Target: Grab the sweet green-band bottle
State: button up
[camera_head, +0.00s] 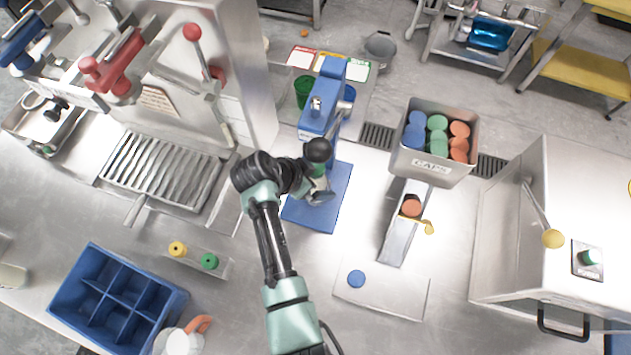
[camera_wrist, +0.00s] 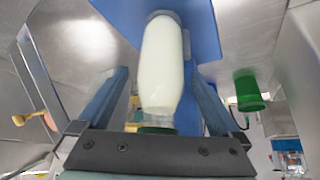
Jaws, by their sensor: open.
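A white bottle (camera_wrist: 162,65) stands between the two open fingers of my gripper (camera_wrist: 160,82) in the wrist view. A dark green part shows at its near end, partly hidden by the gripper's palm; I cannot tell if it is a band or a cap. The fingers lie on either side of the bottle with gaps, not closed on it. In the head view my gripper (camera_head: 319,190) is over the base of the blue grinder stand (camera_head: 340,200), and my wrist hides most of the bottle.
A green cup (camera_head: 303,92) stands left of the stand's column. A metal bin of coloured caps (camera_head: 432,166) is to the right, above a chute holding an orange cap (camera_head: 411,206). A blue divided crate (camera_head: 75,327) is at lower left.

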jog(key=shift+c, duration=0.3)
jog(key=c, duration=1.3)
